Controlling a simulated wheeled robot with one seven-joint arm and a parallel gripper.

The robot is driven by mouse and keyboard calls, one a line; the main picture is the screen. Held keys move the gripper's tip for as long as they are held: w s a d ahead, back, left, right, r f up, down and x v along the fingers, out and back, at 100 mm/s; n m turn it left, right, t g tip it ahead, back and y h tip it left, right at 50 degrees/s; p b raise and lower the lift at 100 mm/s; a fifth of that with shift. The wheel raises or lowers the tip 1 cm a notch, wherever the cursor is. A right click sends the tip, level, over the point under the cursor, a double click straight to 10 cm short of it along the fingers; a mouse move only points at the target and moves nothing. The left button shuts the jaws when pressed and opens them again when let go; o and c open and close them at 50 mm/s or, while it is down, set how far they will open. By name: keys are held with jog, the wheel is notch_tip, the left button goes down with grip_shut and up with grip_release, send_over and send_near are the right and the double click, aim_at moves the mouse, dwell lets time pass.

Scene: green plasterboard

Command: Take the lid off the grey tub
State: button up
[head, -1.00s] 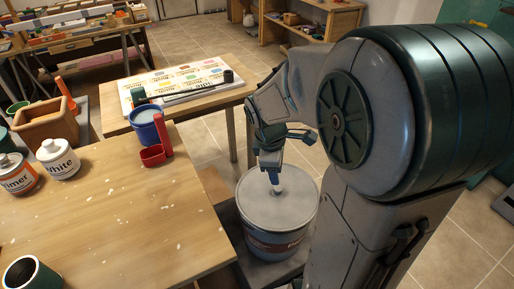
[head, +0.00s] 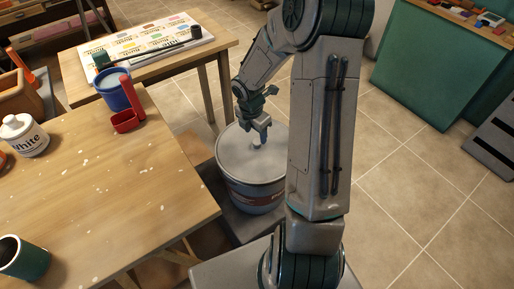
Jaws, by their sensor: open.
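The grey tub (head: 256,195) stands on a low dark platform (head: 226,214) right of the wooden table, partly hidden behind my arm. Its flat grey lid (head: 240,165) sits on top, with a small pale knob (head: 258,141) near the middle. My gripper (head: 258,138) is above the lid, right at the knob, pointing down. Its jaws are open; whether they touch the knob is too small to tell.
A table behind holds a colour chart (head: 150,38). Tiled floor (head: 415,160) at right is clear.

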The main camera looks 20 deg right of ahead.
aim_at(257, 141)
jog(key=shift+w+d+f, duration=0.15)
jog(key=shift+w+f, duration=0.05)
jog(key=shift+f, duration=0.8)
jog(key=shift+w+d+f, duration=0.2)
jog(key=shift+f, duration=0.8)
jog(key=shift+w+d+f, duration=0.15)
jog(key=shift+w+f, duration=0.05)
jog(key=shift+f, duration=0.8)
jog(key=c, duration=1.1)
